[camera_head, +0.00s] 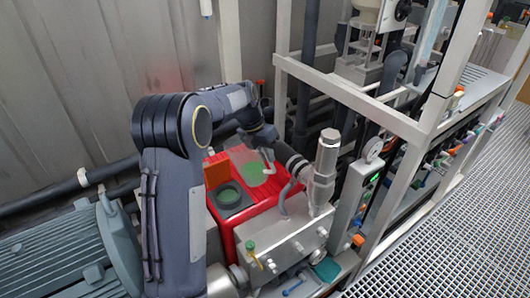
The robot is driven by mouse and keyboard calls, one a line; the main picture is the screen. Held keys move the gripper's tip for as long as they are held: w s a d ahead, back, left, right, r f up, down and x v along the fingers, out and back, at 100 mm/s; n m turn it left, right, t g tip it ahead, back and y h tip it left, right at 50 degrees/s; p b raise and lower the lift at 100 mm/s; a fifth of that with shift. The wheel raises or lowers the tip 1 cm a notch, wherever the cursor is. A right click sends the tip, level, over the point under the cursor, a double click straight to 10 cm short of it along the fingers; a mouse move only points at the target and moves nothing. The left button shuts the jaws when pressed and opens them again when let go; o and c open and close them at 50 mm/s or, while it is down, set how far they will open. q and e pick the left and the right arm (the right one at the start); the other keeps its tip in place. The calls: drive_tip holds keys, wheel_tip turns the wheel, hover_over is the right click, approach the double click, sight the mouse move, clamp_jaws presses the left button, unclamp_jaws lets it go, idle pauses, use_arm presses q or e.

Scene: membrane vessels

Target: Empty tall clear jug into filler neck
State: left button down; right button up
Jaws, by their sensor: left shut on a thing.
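My left arm reaches in from the left and bends over a red tank (222,232). My left gripper (267,160) is small and partly hidden by its own wrist. It is shut on the tall clear jug (243,157), which is see-through, so the red behind shows through it. Green shows low in the jug, and I cannot tell its exact tilt. The filler neck (229,195), a dark square collar with a round green opening, is on top of the red tank, just in front and left of the jug. My right gripper is out of view.
An orange block (217,173) stands beside the neck. A metal box with an upright silver cylinder (326,160) stands to the right. A pale frame (350,95) rises behind. A ribbed grey motor (65,255) fills the lower left. Grating floor (440,235) is clear at right.

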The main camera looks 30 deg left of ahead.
sight(245, 149)
use_arm(q)
drive_tip(key=shift+s+a+r+t+h, duration=0.1)
drive_tip(key=shift+a+r+t+h, duration=0.4)
drive_tip(key=shift+h, duration=0.2)
drive_tip(key=t+h+b, duration=0.1)
drive_tip(key=a+t+h+b, duration=0.1)
drive_tip(key=h+b, duration=0.1)
drive_tip(key=s+t+h+b, duration=0.1)
drive_tip(key=h+b, duration=0.1)
drive_tip(key=shift+s+a+f, duration=0.1)
drive_tip(key=shift+a+f, duration=0.05)
drive_tip(key=shift+a, duration=0.1)
drive_tip(key=shift+s+a+f+b, duration=0.15)
drive_tip(key=shift+a+b, duration=0.1)
drive_tip(key=shift+b, duration=0.95)
drive_tip(key=shift+t+h, duration=0.3)
drive_tip(key=shift+h, duration=0.1)
drive_tip(key=shift+r, duration=0.25)
drive_tip(key=shift+s+a+p, duration=0.1)
drive_tip(key=shift+a+p, duration=0.1)
drive_tip(key=shift+p, duration=0.15)
